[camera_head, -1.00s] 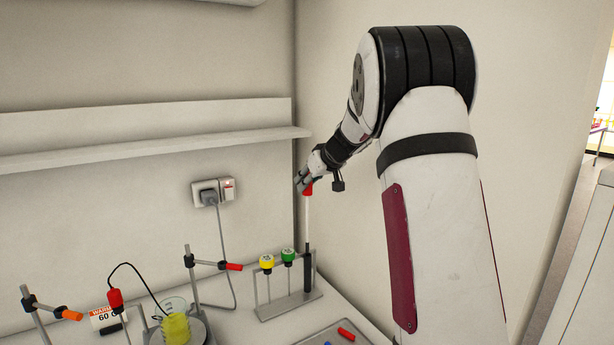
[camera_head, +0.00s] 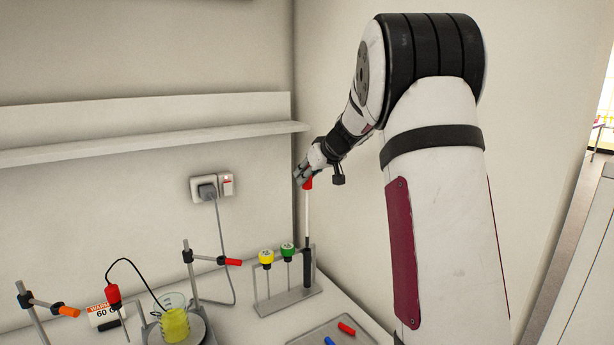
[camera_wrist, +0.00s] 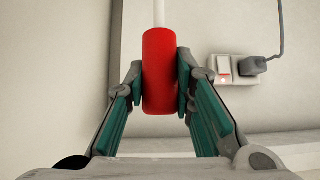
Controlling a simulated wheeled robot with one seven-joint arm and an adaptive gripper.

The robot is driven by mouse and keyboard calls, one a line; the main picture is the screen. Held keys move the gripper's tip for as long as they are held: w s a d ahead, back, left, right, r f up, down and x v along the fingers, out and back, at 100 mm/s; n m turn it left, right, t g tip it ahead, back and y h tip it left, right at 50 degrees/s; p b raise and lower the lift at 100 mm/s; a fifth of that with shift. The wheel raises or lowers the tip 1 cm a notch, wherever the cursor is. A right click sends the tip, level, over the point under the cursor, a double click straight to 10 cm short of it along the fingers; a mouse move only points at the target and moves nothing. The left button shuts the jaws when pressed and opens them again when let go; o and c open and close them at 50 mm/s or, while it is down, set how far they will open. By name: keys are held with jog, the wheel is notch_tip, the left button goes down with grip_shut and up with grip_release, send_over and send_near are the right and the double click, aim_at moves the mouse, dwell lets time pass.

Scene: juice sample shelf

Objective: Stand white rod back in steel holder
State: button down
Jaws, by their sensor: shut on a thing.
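The white rod (camera_head: 307,215) hangs upright in the head view, with a red cap at its top and a thin dark lower end. My gripper (camera_head: 304,180) is shut on the red cap. In the wrist view, the two finger pads of my gripper (camera_wrist: 160,85) press the red cap (camera_wrist: 160,70) from both sides, and a short white length of rod shows beyond it. The steel holder (camera_head: 280,302) stands below on the bench. The rod's dark lower end meets the top of a dark tube (camera_head: 307,268) at the holder's right end; I cannot tell whether it is inside.
A yellow-capped piece (camera_head: 266,258) and a green-capped piece (camera_head: 288,250) stand in the holder. A tray (camera_head: 312,338) with red and blue pieces lies in front. A beaker of yellow liquid (camera_head: 174,322) and clamp stands are left. Walls are close behind and right.

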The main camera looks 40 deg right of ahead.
aim_at(308, 197)
jog(key=shift+f+b, duration=2.8)
jog(key=shift+f, duration=0.8)
dwell(0.7)
jog(key=shift+b, duration=0.4)
dwell(0.5)
